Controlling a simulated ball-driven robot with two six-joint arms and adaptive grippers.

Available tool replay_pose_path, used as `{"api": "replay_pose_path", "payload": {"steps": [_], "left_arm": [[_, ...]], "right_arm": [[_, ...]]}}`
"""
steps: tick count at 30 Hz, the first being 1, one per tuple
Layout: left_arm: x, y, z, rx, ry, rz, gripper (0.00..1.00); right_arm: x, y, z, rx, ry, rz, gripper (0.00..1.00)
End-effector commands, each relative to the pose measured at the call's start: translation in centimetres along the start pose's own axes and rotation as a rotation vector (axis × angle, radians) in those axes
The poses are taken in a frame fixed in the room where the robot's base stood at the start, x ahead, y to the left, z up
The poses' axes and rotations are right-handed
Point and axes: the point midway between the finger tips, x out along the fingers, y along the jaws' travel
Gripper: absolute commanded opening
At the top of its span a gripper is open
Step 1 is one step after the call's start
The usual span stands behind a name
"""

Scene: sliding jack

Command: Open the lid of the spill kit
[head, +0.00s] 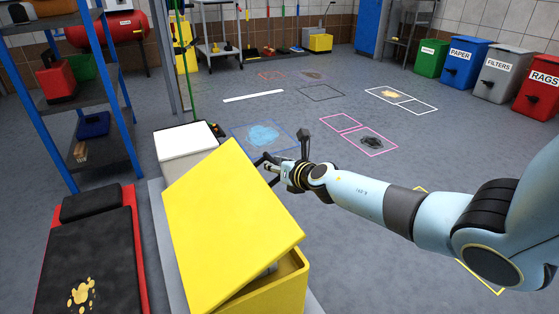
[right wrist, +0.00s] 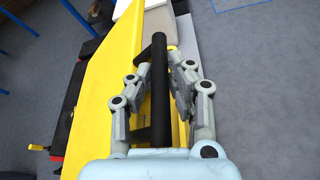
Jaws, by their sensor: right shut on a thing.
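The spill kit is a yellow box (head: 285,290) with a large flat yellow lid (head: 222,225), low in the middle of the head view. The lid is tilted up and a dark gap shows between it and the box's front right rim. My right gripper (head: 268,164) is at the lid's far right edge. In the right wrist view a black bar handle (right wrist: 159,85) runs along the yellow lid (right wrist: 120,60), and the fingers of my right gripper (right wrist: 158,80) are closed around it. My left gripper is out of view.
A white-topped bin (head: 187,142) stands just behind the spill kit. Open grey floor with marked squares and spills lies beyond. Colored waste bins (head: 495,75) stand far right.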

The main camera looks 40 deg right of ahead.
Motion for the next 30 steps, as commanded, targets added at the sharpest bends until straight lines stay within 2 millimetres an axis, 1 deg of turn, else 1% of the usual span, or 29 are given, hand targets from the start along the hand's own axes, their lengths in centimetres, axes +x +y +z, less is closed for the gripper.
{"api": "replay_pose_path", "payload": {"steps": [1,4,8,14,18,20,24,27,30], "left_arm": [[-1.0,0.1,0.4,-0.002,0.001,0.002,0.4],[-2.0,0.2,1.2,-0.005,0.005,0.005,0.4],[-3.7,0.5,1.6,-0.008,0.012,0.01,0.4],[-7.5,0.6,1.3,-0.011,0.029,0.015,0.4],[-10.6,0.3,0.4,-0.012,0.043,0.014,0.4],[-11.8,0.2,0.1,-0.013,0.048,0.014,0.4],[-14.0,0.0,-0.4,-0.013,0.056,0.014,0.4],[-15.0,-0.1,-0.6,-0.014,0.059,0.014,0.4],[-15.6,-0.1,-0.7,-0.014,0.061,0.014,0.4]], "right_arm": [[-0.3,0.8,1.4,-0.012,-0.008,-0.004,0.0],[-0.6,1.6,2.1,-0.041,-0.008,-0.015,0.0],[-1.0,3.0,3.2,-0.084,-0.008,-0.034,0.0],[-1.8,5.9,5.2,-0.175,-0.007,-0.071,0.0],[-2.5,8.8,6.7,-0.26,-0.006,-0.106,0.0],[-2.7,10.1,7.2,-0.299,-0.005,-0.122,0.0],[-3.1,13.3,8.1,-0.393,-0.004,-0.16,0.0],[-3.3,15.6,8.6,-0.457,-0.004,-0.186,0.0],[-3.5,17.4,8.8,-0.499,-0.003,-0.204,0.0]]}}
